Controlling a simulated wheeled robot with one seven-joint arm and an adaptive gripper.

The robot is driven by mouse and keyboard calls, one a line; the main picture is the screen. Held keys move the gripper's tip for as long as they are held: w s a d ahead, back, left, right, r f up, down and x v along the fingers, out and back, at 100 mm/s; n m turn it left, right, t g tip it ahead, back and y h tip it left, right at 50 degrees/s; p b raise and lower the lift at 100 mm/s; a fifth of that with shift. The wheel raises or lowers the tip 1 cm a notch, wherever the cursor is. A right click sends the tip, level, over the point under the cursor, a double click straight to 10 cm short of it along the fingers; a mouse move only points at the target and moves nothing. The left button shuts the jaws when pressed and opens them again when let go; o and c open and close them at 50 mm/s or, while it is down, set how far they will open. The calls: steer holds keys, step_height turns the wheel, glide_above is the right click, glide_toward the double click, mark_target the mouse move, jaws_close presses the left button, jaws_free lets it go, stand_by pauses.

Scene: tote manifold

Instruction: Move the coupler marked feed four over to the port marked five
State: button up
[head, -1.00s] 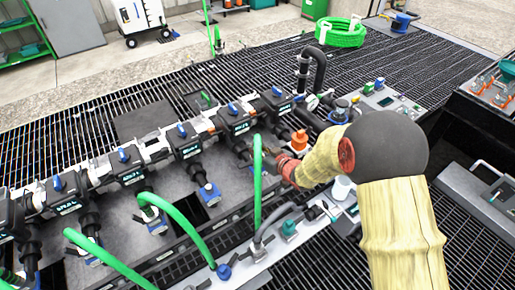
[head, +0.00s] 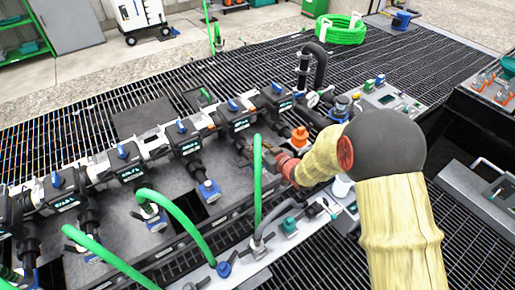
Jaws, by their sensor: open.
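A manifold row of black valve blocks (head: 187,147) with blue handles runs from lower left to upper right. Their labels are too small to read, so I cannot tell which port is five. Green hoses (head: 180,215) rise in front of the row; one upright green hose (head: 257,185) stands by my gripper. Blue-ringed ends (head: 209,192) and an orange fitting (head: 299,137) show below the blocks. I cannot tell which coupler is feed four. My gripper (head: 256,155) is open, small and dark, partly behind the upright hose, left of the orange fitting. I see nothing held in it.
A pale rail (head: 255,262) with fittings runs along the front. A black bent pipe (head: 318,68) stands at the row's far end, near a grey panel (head: 385,97). A coiled green hose (head: 341,32) lies behind. Open grating lies behind the manifold.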

steer(key=v, duration=1.2)
steer(key=shift+d+f, duration=0.1)
